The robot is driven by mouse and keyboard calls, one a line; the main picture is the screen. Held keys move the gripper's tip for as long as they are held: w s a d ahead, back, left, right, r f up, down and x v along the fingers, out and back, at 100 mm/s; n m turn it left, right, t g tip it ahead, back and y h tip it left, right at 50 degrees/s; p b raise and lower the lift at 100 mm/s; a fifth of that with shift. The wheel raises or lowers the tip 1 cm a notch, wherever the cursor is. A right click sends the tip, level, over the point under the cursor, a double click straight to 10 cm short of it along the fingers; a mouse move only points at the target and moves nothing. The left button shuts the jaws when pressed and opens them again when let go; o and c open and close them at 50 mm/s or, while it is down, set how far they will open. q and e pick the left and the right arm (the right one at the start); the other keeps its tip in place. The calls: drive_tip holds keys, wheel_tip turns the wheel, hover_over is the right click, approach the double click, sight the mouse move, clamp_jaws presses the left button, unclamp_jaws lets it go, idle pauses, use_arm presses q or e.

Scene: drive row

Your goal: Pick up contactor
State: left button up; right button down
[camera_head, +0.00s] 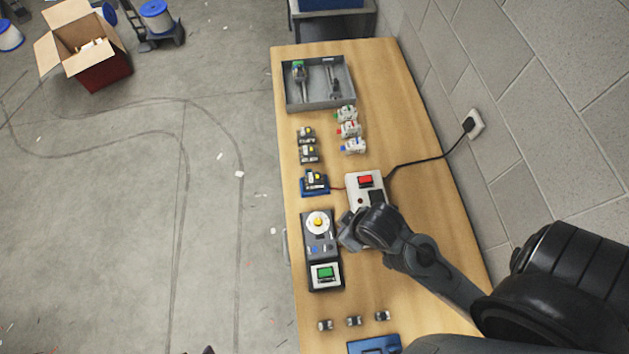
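Two small dark blocks with yellow tops, which look like contactors, sit one behind the other left of the table's middle: the far contactor (306,135) and the near contactor (309,154). A similar dark unit with a yellow mark (315,179) sits on a blue base in front of them. My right gripper (347,233) is low over the table, between the grey dial panel (310,247) and the white box with a red button (353,187). It is apart from the contactors. Its fingers are small and partly hidden by my wrist. My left gripper is not clearly in view.
A grey tray (318,107) with tools stands at the far end. Several white parts with coloured tips, including a red-tipped one (349,130), lie right of the contactors. A black cable (429,159) runs to the wall socket. Several small parts lie near the front.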

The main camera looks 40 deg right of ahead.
idle(0.4)
drive_tip(key=c, duration=1.4)
unclamp_jaws()
drive_tip(key=shift+c, duration=0.2)
drive_tip(key=o, duration=1.4)
drive_tip(key=shift+o, duration=0.2)
